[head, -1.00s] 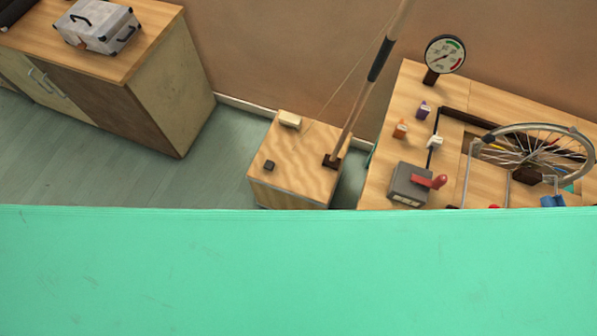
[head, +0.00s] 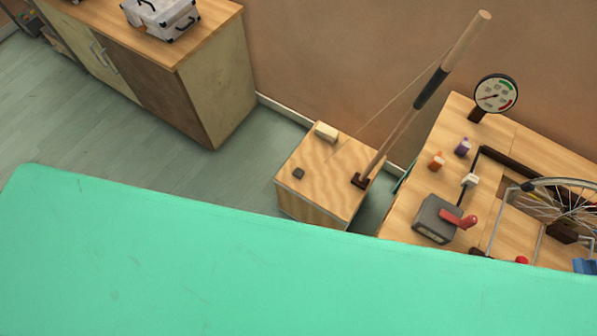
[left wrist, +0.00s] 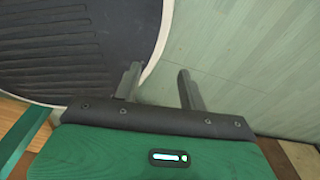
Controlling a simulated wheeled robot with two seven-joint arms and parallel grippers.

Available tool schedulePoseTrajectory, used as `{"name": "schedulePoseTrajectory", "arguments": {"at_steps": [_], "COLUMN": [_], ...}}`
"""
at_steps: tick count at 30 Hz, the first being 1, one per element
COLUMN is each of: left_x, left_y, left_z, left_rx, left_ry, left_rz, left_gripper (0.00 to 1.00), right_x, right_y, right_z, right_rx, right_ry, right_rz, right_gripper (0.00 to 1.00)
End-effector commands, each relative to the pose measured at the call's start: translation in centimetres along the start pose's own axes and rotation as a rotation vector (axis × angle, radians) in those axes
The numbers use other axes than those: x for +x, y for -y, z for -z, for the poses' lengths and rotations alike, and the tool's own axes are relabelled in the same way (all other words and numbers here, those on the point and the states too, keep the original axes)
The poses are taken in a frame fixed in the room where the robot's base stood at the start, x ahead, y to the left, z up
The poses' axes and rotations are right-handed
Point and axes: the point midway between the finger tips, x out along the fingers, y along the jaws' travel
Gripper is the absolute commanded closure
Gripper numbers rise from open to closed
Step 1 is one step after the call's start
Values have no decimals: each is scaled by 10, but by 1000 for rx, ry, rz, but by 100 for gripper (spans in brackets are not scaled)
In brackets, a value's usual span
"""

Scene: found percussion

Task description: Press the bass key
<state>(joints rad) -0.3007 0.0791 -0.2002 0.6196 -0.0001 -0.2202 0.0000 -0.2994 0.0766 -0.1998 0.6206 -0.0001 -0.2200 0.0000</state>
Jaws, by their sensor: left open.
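A wooden box (head: 315,184) with a tilted pole (head: 425,95) and a thin string stands on the floor at the middle of the head view. I cannot tell whether either is the bass key. My left gripper (left wrist: 160,72) shows only in the left wrist view, open and empty over the floor, with no key near it there. My right gripper is not in view.
A workbench (head: 408,212) at right holds a gauge (head: 496,94), a grey box with a red handle (head: 437,219) and a spoked wheel (head: 560,205). A cabinet (head: 215,90) stands at upper left. A large teal surface fills the foreground. Bare floor (head: 130,135) lies between.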

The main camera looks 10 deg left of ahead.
Motion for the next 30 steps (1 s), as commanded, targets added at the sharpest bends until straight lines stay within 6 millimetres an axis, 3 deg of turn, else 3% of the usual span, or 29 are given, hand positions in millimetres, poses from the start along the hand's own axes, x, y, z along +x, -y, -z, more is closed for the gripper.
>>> {"name": "schedulePoseTrajectory", "arguments": {"at_steps": [9,15,30], "left_x": [0,0,0], "left_y": [1,1,1], "left_z": [1,1,1], "left_rx": [0,0,0], "left_ry": [-2,-2,-2], "left_rz": [1,1,1], "left_gripper": [60,100,100], "right_x": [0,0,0], "right_y": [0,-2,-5], "right_z": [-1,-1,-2], "right_rx": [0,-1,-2], "right_ry": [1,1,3], "right_rz": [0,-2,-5], "right_gripper": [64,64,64]}}
